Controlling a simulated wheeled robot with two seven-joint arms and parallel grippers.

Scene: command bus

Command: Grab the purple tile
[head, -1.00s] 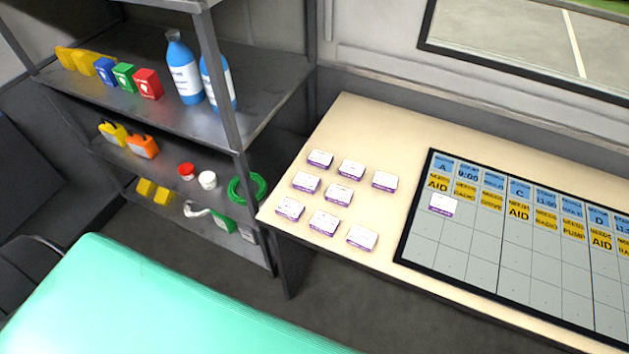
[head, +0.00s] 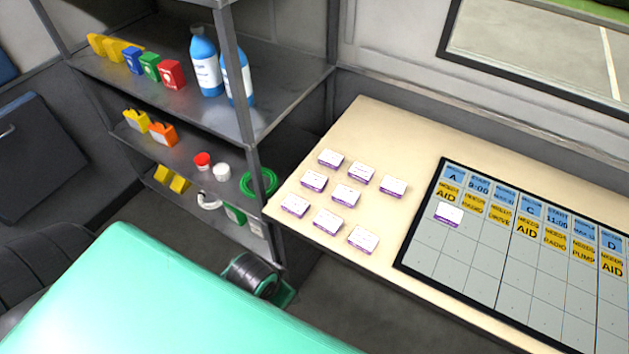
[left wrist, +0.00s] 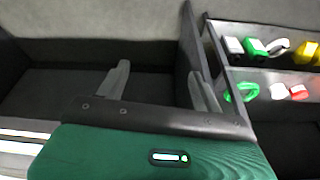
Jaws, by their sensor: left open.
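Several tiles with white tops and purple edges lie loosely in rows on the left part of the cream table (head: 400,145) in the head view, among them one purple tile (head: 346,196) in the middle. One more purple-edged tile (head: 448,214) lies on the grid board (head: 480,245), under the yellow AID label in the A column. My left gripper (left wrist: 160,88) shows in the left wrist view with its two grey fingers apart and nothing between them. No tile shows in that view. My right gripper is not in view.
A metal shelf unit (head: 240,95) stands left of the table, holding blue bottles (head: 206,65), small coloured boxes and a coiled green hose (head: 262,183). The hose also shows in the left wrist view (left wrist: 241,93). Dark floor lies in front of the table.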

